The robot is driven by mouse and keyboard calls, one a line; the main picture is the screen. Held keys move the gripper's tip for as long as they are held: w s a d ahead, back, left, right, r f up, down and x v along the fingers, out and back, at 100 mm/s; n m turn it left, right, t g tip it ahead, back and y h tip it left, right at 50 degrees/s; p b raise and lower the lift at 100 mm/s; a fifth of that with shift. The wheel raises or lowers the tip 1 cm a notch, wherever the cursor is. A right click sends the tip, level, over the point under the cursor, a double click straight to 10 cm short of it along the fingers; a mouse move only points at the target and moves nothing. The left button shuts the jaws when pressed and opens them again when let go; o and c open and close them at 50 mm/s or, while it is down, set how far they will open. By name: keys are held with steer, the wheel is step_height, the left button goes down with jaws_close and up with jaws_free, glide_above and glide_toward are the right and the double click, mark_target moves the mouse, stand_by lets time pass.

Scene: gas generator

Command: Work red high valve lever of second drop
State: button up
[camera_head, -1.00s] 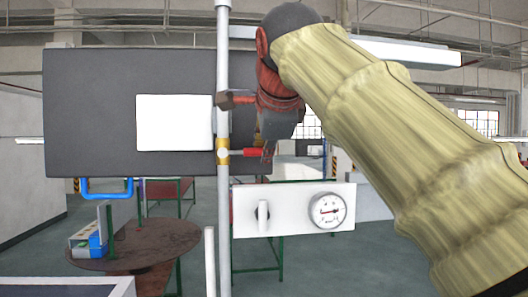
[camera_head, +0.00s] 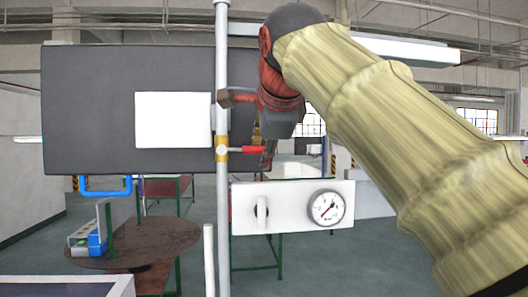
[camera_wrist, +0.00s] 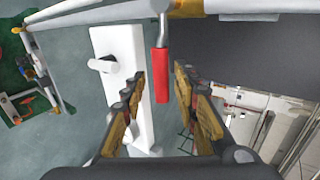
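The red valve lever (camera_head: 251,150) sticks out to the right from a brass valve (camera_head: 222,149) on the vertical white pipe (camera_head: 223,200). In the wrist view the red handle (camera_wrist: 160,75) hangs from the pipe between my two fingers. My gripper (camera_wrist: 159,76) is open, with a gap on both sides of the handle and no clear contact. In the head view my gripper (camera_head: 267,150) is at the lever's right end, its fingers partly hidden and small.
A white panel with a gauge (camera_head: 327,208) and a pale handle (camera_head: 262,208) is below the lever. A dark board (camera_head: 90,100) is behind the pipe. A blue handle (camera_head: 106,190) and a round brown table (camera_head: 150,240) are at left.

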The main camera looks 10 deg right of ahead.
steer(key=shift+s+r, duration=0.1)
steer(key=shift+r, duration=0.05)
steer(key=v, duration=1.1)
steer(key=shift+s+r, duration=0.2)
steer(key=shift+s, duration=0.2)
